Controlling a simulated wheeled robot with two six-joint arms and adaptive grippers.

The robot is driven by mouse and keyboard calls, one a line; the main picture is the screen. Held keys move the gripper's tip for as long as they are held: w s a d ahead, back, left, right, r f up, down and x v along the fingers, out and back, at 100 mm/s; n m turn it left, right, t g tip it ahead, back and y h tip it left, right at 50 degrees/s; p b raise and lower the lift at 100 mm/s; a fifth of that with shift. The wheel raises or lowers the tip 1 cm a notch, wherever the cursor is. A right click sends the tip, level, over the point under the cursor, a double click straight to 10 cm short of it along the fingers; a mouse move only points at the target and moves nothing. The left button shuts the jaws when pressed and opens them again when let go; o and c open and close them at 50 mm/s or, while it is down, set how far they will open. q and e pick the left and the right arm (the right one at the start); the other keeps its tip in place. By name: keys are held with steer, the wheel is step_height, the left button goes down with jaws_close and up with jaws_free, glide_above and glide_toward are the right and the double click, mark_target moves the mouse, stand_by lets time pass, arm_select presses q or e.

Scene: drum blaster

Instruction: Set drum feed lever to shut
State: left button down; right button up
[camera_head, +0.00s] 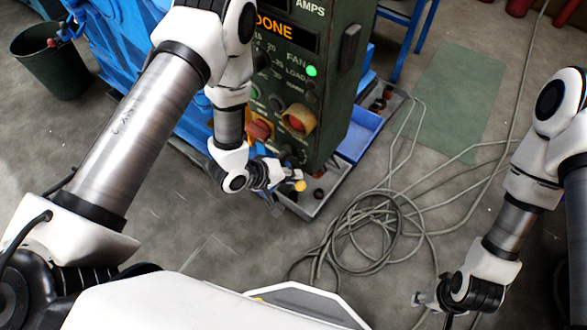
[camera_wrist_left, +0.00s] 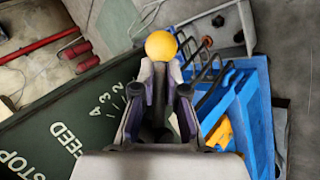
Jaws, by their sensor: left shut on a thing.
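The feed lever's yellow ball knob (camera_head: 300,186) shows at the lower edge of the green control panel (camera_head: 335,100) in the head view. In the left wrist view the yellow knob (camera_wrist_left: 161,45) stands just beyond my left gripper's fingertips. My left gripper (camera_head: 284,180) is shut on the lever just below the knob; its fingers (camera_wrist_left: 161,75) hide the lever's rod.
A grey tray (camera_head: 317,207) and a blue bin (camera_head: 360,133) stand by the panel. Looped grey cable (camera_head: 365,230) lies on the floor to the right. A dark bucket (camera_head: 55,60) stands at the far left. The panel display reads "DONE" and a green lamp is lit.

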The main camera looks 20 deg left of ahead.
arm_select(q)
steer(key=shift+w+a+f+m+t+y+p, duration=0.15)
steer(key=shift+f+m+y+p, duration=0.1)
steer(key=shift+y, duration=0.25)
steer(key=shift+s+a+f+m+t+y+p, duration=0.15)
steer(key=shift+f+y+p, duration=0.1)
steer(key=shift+y, duration=0.25)
steer(key=shift+w, duration=0.1)
steer(key=c, duration=1.2)
jaws_free()
steer(key=shift+f, duration=0.1)
steer(key=v, duration=1.2)
